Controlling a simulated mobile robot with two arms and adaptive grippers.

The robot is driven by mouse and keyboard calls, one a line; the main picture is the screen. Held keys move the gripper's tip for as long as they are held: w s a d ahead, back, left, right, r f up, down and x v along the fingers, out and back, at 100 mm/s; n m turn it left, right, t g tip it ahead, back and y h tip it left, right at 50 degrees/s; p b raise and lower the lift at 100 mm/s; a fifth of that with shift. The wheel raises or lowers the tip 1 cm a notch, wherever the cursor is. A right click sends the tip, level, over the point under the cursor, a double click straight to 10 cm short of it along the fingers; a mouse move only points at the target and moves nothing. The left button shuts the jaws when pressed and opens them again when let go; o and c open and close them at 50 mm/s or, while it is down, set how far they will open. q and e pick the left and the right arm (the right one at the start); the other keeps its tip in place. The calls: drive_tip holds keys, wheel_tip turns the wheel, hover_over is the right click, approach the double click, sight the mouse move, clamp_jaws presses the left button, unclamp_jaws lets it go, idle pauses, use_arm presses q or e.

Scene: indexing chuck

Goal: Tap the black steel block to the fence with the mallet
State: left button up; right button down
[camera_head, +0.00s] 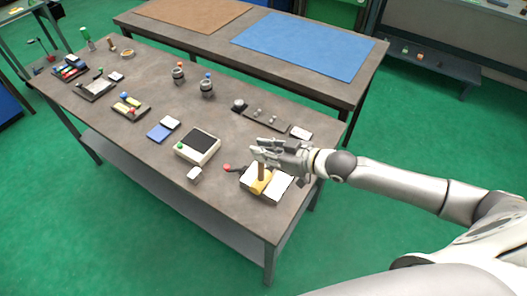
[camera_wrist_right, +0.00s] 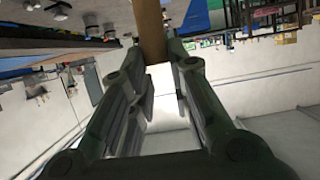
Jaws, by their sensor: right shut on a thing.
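My right gripper (camera_head: 264,153) is shut on the mallet's brown handle (camera_head: 261,172) above the front right part of the workbench. The mallet hangs head down, and its yellowish head (camera_head: 260,187) is low over a pale plate-like fixture (camera_head: 281,187). I cannot tell if the head touches it. In the right wrist view the handle (camera_wrist_right: 150,32) is between the fingertips (camera_wrist_right: 153,52). I cannot make out the black steel block or the fence clearly; the mallet and gripper cover part of the fixture. My left gripper is not in view.
A red-knobbed lever (camera_head: 228,167) is left of the fixture. A cream box with a dark top (camera_head: 198,146) and a small white block (camera_head: 194,174) are further left. A strip with small parts (camera_head: 268,120) lies behind my gripper. Other small items fill the workbench's left half.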

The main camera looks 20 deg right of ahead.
drive_tip(key=shift+w+d+r, duration=0.2)
drive_tip(key=shift+w+d, duration=0.2)
drive_tip(key=shift+d, duration=0.15)
drive_tip(key=shift+d, duration=0.1)
drive_tip(key=shift+s+a+p, duration=0.25)
drive_tip(key=shift+a+p, duration=0.15)
drive_tip(key=shift+p, duration=0.1)
wheel_tip(320, 180, up, 7)
drive_tip(key=s+a+p, duration=0.2)
drive_tip(key=p, duration=0.3)
drive_tip(key=shift+a+p, duration=0.4)
